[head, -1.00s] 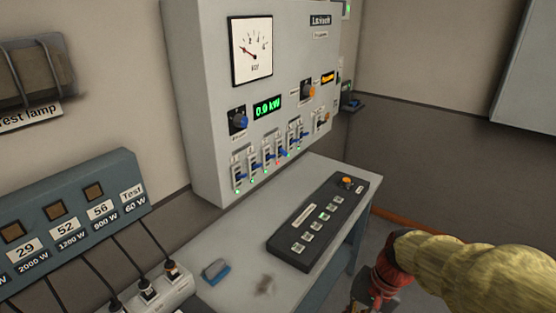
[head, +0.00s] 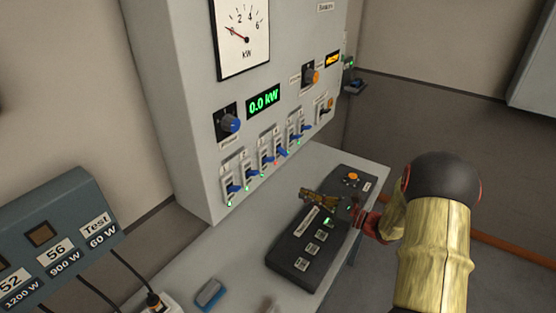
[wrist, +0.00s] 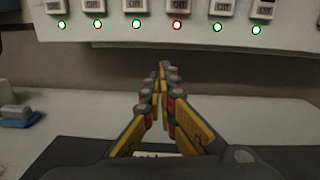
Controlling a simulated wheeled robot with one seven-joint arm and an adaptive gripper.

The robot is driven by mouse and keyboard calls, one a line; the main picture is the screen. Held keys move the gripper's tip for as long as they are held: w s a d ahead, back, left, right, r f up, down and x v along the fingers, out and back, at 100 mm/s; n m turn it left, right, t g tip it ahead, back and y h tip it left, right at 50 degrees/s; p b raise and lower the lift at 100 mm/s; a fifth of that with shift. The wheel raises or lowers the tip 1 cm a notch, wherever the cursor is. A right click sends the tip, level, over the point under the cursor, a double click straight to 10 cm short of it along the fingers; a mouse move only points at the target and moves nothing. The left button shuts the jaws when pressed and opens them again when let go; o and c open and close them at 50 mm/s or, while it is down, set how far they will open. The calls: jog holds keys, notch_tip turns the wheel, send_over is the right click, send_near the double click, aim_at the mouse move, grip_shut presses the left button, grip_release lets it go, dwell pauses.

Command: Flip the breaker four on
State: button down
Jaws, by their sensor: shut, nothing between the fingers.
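The grey panel carries a row of breakers with blue levers. Counting from the left, breaker four (head: 281,153) is near the middle of the row; its number is too small to read. In the wrist view the lower part of the fourth breaker (wrist: 180,7) shows at the top edge, with a red lamp (wrist: 177,25) below it. Its lever is cut off there. My gripper (head: 305,195) is shut and empty, low over the black console, below and apart from the breakers. In the wrist view its fingertips (wrist: 163,68) meet and point toward the panel's lower edge.
A black console (head: 290,248) with buttons lies on the grey table (head: 225,260) beneath my gripper. A blue block (head: 210,293) lies to its left. Knobs (head: 229,124) and a 0.0 kW display (head: 263,101) sit above the breakers. Space in front of the breakers is clear.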

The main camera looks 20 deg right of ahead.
aim_at(274, 169)
jog(key=r, duration=0.1)
jog(key=w+d+r+m+t, duration=0.1)
jog(key=r, duration=0.1)
jog(key=shift+d, duration=0.1)
jog(key=b+x, duration=0.3)
jog(key=x, duration=0.7)
jog(key=shift+w, duration=0.1)
jog(key=r, duration=0.1)
jog(key=s+r, duration=0.1)
jog(key=d+r+b, duration=0.1)
jog(key=shift+s+r, duration=0.4)
jog(key=shift+r+p, duration=0.15)
jog(key=shift+p, duration=0.15)
